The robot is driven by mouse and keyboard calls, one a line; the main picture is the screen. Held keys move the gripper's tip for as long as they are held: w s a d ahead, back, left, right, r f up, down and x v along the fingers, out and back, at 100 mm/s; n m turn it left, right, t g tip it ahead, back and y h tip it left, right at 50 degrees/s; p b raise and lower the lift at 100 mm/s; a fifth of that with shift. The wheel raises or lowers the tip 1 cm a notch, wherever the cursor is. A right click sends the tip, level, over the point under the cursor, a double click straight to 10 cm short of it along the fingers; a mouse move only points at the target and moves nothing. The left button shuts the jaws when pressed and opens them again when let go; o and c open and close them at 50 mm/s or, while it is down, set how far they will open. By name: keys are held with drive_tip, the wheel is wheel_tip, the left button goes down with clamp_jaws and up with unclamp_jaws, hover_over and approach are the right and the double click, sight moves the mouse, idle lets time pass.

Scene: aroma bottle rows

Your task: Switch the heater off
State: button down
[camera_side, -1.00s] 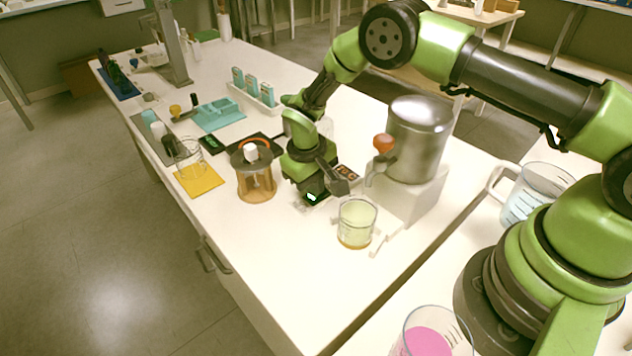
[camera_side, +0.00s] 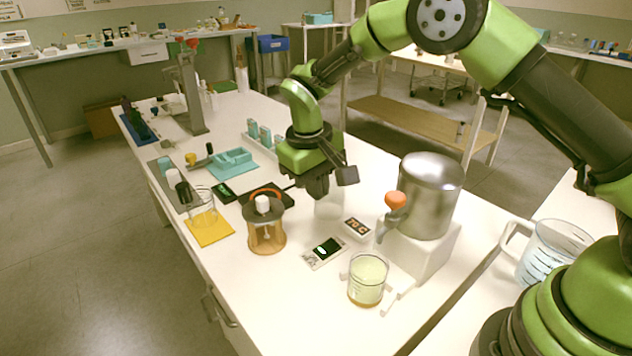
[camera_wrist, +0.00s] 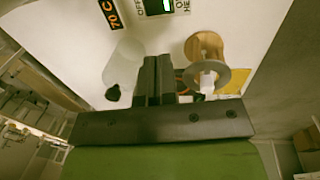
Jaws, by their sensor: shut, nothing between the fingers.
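The heater switch (camera_side: 326,248) is a black and green rocker with a bright patch, on a small white panel on the table. In the wrist view the switch (camera_wrist: 157,6) is cut by the top edge, with OFF lettering to its left and ON and part of a heat label to its right. I cannot tell which way it is set. The display (camera_side: 357,227) beside the panel shows orange digits; the wrist view reads 70 C on it (camera_wrist: 110,13). My gripper (camera_side: 318,193) is raised behind the switch, apart from it. Its dark fingers (camera_wrist: 155,72) are together and empty.
A beaker of yellow liquid (camera_side: 367,281) is in front, right. A metal pot (camera_side: 430,190) with a red-knobbed tap stands on a white block. A clear whitish vessel (camera_side: 329,207) is below my gripper.

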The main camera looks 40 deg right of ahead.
sight(331, 243)
drive_tip(key=shift+r, duration=0.35)
drive_tip(key=shift+s+d, duration=0.2)
drive_tip(key=shift+d, duration=0.5)
drive_tip(key=f, duration=0.4)
drive_tip(key=d+f, duration=0.1)
drive_tip(key=f, duration=0.4)
drive_tip(key=d+f, duration=0.1)
drive_tip(key=f, duration=0.4)
